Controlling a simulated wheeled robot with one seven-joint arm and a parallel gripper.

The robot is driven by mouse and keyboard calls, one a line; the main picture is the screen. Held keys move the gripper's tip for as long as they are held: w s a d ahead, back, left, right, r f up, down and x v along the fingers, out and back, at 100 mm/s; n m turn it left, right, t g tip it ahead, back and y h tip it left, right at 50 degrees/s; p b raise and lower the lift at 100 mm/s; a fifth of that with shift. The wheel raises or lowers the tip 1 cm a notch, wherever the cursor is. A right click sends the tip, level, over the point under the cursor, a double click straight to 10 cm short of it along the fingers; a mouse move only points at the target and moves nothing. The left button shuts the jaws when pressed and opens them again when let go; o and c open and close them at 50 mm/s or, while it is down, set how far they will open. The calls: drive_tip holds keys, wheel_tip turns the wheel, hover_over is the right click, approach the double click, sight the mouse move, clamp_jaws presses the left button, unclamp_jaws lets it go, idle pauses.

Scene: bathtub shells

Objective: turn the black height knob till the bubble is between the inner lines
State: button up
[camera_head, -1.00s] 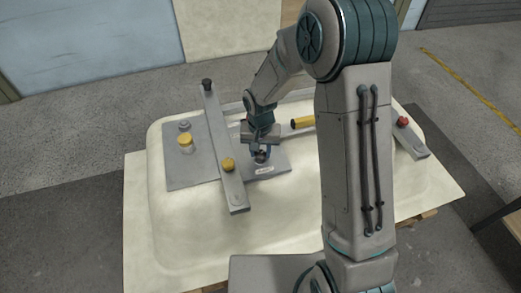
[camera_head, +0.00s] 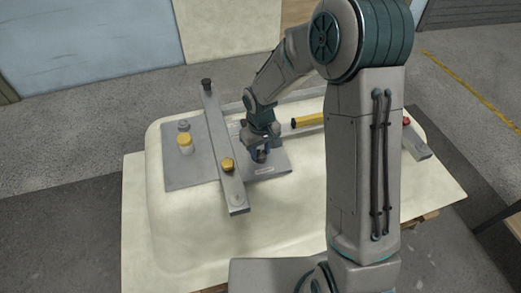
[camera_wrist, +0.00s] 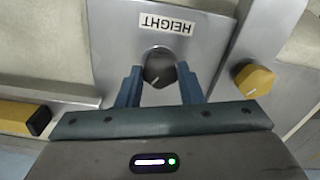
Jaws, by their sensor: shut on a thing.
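The black height knob (camera_wrist: 158,68) sits on a grey metal plate (camera_wrist: 110,40) beside a white HEIGHT label (camera_wrist: 166,23). A pale pointer mark shows on the knob. My gripper (camera_wrist: 159,80) has its two blue fingers on either side of the knob, shut on it. In the head view my gripper (camera_head: 260,154) reaches down onto the right part of the plate and mostly hides the knob. I cannot make out a bubble or its lines in either view.
A grey bar with a yellow knob (camera_head: 227,164) crosses the plate close to the left of my gripper. A yellow bar with a black end (camera_head: 308,120) lies behind to the right. A red knob (camera_head: 406,121) is far right.

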sight(261, 153)
idle(0.3)
drive_tip(key=o, duration=1)
drive_tip(key=shift+c, duration=0.2)
wheel_tip(261, 153, up, 14)
idle(0.3)
